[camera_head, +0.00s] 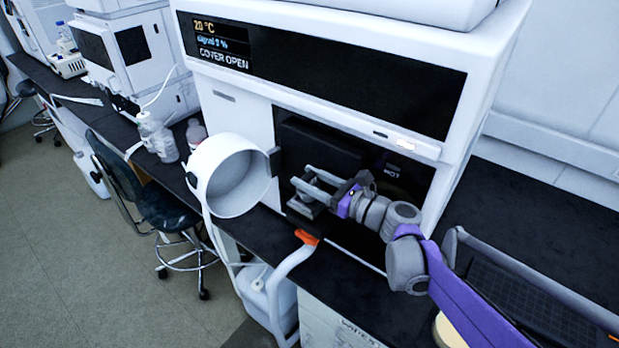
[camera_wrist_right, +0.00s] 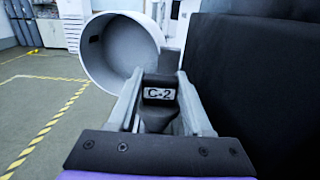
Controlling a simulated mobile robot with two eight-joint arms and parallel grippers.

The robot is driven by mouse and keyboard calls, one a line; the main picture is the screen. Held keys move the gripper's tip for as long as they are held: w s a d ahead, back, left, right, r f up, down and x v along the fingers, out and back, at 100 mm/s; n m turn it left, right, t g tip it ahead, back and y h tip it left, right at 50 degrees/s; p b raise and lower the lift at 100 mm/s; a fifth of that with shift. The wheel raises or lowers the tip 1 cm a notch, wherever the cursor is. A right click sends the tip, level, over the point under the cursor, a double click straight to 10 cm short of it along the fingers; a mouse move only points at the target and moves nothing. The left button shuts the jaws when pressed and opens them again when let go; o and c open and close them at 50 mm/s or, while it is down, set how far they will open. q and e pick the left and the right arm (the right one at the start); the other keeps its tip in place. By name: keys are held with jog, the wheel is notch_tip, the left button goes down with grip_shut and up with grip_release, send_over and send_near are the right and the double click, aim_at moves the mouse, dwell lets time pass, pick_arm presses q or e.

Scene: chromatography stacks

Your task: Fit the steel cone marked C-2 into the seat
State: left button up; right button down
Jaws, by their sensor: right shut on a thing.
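My right gripper (camera_head: 302,186) reaches into the open front bay of a white instrument (camera_head: 455,80). In the right wrist view, its two grey fingers (camera_wrist_right: 160,90) are shut on a dark grey piece with a white label reading C-2 (camera_wrist_right: 159,94), the steel cone. The piece narrows downward below the label. In the head view the cone is hard to make out against the dark parts at the fingertips. A dark block (camera_head: 303,222) sits just below the fingers; I cannot tell whether it is the seat or whether the cone touches it. My left gripper is not in view.
A round white cover (camera_head: 231,176) hangs open left of the bay, close to the fingers. The display (camera_head: 222,45) reads 20 °C and COVER OPEN. A label seemingly reading HOT (camera_head: 393,169) is inside the bay. An orange fitting with a white hose (camera_head: 290,262) lies below. Bottles (camera_head: 157,137) stand left.

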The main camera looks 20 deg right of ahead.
jog(key=shift+f+b, duration=0.3)
jog(key=shift+f, duration=0.15)
jog(key=shift+c, duration=1.2)
grip_release()
jog(key=v, duration=1.1)
jog(key=shift+b, duration=0.3)
jog(key=shift+a, duration=0.1)
